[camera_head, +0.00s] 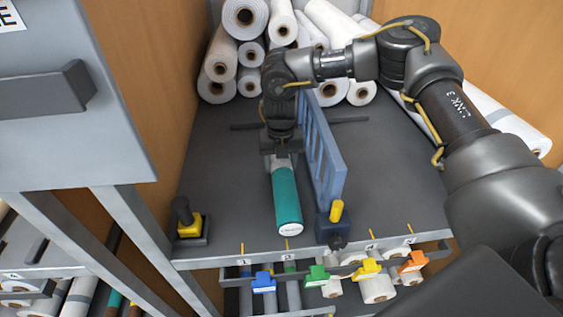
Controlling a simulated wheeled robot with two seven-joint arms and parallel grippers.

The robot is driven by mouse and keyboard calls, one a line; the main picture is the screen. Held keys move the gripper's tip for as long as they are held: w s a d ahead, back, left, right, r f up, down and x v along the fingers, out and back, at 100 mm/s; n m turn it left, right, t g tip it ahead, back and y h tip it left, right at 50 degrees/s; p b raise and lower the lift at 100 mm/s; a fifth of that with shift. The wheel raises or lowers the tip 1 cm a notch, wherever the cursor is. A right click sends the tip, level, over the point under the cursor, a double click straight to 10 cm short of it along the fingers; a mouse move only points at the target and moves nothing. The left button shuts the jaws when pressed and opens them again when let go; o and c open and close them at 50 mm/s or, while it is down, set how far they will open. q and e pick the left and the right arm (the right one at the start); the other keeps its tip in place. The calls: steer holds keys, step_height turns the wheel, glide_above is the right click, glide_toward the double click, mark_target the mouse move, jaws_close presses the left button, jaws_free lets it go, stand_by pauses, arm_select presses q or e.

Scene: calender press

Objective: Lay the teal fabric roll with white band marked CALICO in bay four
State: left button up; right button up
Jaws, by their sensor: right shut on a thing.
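The teal fabric roll (286,199) lies lengthwise over the dark table (225,165), its near end toward the front edge. A pale round face with small unreadable print shows on that near end. My right gripper (281,158) is shut on the far part of the roll, from above. A light band shows at the jaws, partly hidden by them. I cannot tell whether the roll touches the table. The roll is left of a blue slatted fence (322,150). Yellow marks with small numbers line the front edge; one number reads 1, the others are hard to read. My left gripper is out of view.
White rolls (245,20) are stacked at the back. A yellow and black knob (188,222) stands at the front left. Below the edge are rolls with blue (263,282), green (316,275), yellow (367,267) and orange (412,262) clips. The table right of the fence is largely clear.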

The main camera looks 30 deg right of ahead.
steer(key=shift+a, duration=0.1)
steer(key=o, duration=1.2)
steer(key=shift+f, duration=0.1)
steer(key=shift+o, duration=0.3)
